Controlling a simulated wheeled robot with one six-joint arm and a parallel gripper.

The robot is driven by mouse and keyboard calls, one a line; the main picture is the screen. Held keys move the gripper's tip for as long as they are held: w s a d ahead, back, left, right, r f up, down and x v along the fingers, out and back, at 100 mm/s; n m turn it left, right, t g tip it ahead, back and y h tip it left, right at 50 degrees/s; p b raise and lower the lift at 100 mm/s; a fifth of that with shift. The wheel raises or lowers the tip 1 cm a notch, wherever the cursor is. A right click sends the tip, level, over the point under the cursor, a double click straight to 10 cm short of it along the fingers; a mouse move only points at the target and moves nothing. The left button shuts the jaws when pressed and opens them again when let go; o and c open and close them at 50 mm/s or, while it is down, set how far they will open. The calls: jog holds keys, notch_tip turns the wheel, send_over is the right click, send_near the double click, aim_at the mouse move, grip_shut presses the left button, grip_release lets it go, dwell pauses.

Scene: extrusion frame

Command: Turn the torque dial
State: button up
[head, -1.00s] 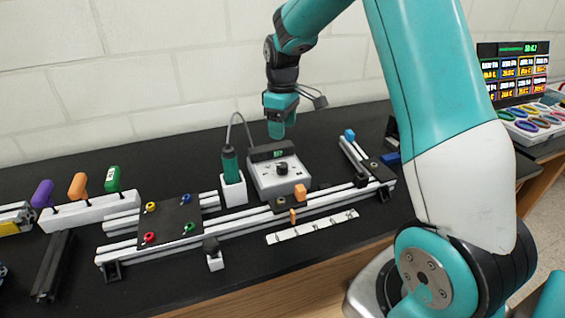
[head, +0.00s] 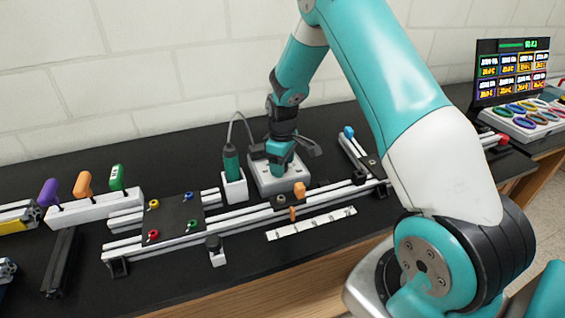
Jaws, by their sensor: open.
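The torque dial's grey box (head: 294,183) stands behind the extrusion frame, near the middle of the black table. My gripper (head: 280,165) is lowered over the box, at the place of the dial. The dial itself and the box's small display are hidden behind the gripper and my arm. My gripper is open. I cannot tell whether its fingers touch the dial. A green screwdriver (head: 231,163) with a cable stands in a white holder (head: 235,190) just left of the box.
The extrusion frame (head: 240,220) crosses in front of the box, with an orange knob (head: 299,189) close by. A black plate (head: 174,221) with coloured screws lies to the left. Purple, orange and green handles (head: 117,177) stand further left. A monitor (head: 511,70) stands at the right.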

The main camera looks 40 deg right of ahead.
jog(key=c, duration=0.9)
jog(key=shift+m, duration=0.3)
jog(key=shift+m+b, duration=0.45)
jog(key=shift+m, duration=0.75)
jog(key=shift+m+b, duration=0.3)
jog(key=shift+m, duration=1.6)
jog(key=o, duration=0.9)
